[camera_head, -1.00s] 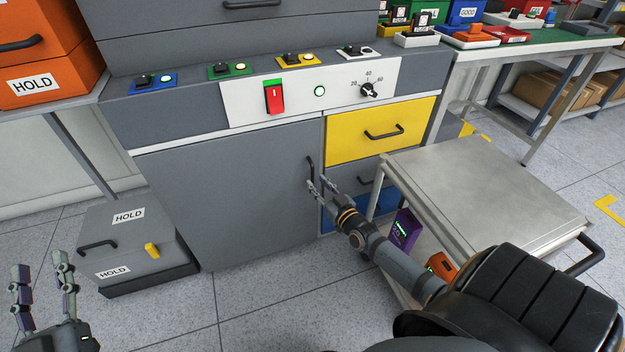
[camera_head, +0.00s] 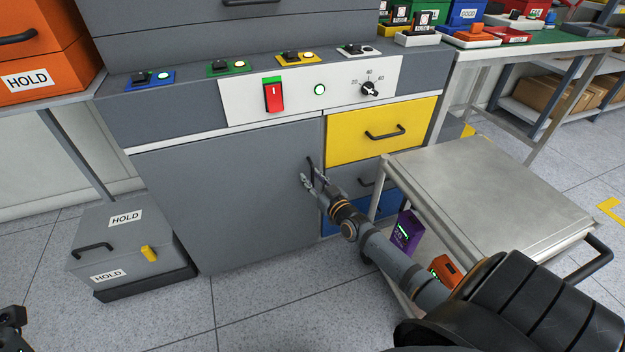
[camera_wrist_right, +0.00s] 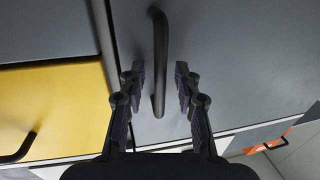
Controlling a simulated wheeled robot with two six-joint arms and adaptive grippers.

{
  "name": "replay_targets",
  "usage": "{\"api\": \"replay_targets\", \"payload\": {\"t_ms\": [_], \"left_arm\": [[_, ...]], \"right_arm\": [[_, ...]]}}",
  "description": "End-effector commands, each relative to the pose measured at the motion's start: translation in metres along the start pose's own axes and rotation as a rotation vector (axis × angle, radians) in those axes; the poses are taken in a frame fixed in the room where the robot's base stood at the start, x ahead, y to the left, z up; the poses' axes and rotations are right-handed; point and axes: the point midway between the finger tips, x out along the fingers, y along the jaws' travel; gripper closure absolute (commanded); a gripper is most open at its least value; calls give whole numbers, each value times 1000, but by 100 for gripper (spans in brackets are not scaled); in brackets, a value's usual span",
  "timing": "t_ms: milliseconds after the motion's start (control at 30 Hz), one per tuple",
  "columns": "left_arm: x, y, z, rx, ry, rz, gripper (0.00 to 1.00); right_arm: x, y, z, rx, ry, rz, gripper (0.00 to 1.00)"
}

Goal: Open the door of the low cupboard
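The low cupboard's grey door (camera_head: 228,205) is closed, flush with the front of the bench. Its black bar handle (camera_head: 311,169) is upright near the door's right edge. My right gripper (camera_head: 314,180) is at this handle with its fingers spread. In the right wrist view the black handle (camera_wrist_right: 159,62) runs between the two open fingertips (camera_wrist_right: 159,80), with a gap on each side. My left gripper (camera_head: 12,325) shows only as a dark piece at the lower left edge, mostly out of frame.
A yellow drawer (camera_head: 375,135), a grey drawer and a blue drawer are right of the door. A metal cart (camera_head: 490,195) stands close to my right arm. A grey HOLD box (camera_head: 130,245) stands on the floor left of the door. Floor before the door is clear.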

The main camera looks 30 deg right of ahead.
Motion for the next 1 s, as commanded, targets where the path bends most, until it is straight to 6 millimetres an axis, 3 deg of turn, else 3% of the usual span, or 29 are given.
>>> {"api": "replay_targets", "payload": {"t_ms": [200, 433, 1000], "left_arm": [[0, 0, 0, 0, 1, 0, 60], [0, 0, 0, 0, 0, 0, 60], [0, 0, 0, 0, -2, 0, 60]], "right_arm": [[0, 0, 0, 0, 0, 0, 69], [0, 0, 0, 0, 0, 0, 100], [0, 0, 0, -1, -1, 0, 100]]}}
